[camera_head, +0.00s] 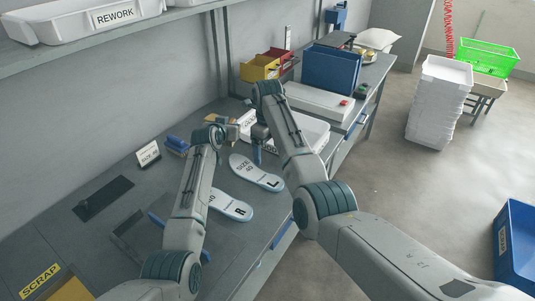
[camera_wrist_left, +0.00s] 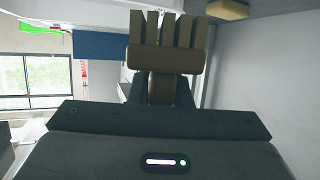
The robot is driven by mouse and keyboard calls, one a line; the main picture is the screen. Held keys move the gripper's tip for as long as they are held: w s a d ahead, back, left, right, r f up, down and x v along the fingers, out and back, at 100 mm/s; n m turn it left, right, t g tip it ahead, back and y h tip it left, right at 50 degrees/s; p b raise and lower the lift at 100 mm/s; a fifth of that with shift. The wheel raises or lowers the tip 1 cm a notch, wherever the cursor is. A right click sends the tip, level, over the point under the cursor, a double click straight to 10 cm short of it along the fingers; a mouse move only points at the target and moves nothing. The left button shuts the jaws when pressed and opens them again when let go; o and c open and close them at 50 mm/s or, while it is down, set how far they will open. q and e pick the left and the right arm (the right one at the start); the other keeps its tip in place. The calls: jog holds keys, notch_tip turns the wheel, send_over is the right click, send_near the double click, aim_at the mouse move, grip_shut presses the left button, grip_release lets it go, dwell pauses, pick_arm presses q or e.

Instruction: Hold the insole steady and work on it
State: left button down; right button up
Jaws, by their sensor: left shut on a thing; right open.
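The left insole (camera_head: 257,172), pale with "SIZE 40" and an "L", lies flat on the grey bench. The right insole (camera_head: 232,206), marked "R", lies in front of it, partly hidden behind my left arm. My right gripper (camera_head: 257,155) is open, pointing down by the far end of the left insole; I cannot tell if it touches. My left gripper (camera_head: 229,133) is left of it, above the bench and small in the head view. In the left wrist view it is shut on a brush-like tool (camera_wrist_left: 165,58) with a brown head and several tan tufts.
A white tray (camera_head: 312,132), a blue bin (camera_head: 331,69) and a yellow bin (camera_head: 260,67) stand at the back. White stacked trays (camera_head: 437,103) and a blue crate (camera_head: 515,245) stand on the floor.

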aim_at(268, 180)
pick_arm(q)
jog(key=shift+r, duration=0.1)
pick_arm(e)
notch_tip(268, 180, down, 12)
jog(key=shift+s, duration=0.15)
dwell(0.3)
jog(key=c, duration=1.1)
pick_arm(q)
jog(key=shift+s+d, duration=0.1)
pick_arm(e)
jog(key=shift+o, duration=0.2)
pick_arm(q)
jog(key=shift+s+d, duration=0.15)
jog(key=shift+d, duration=0.5)
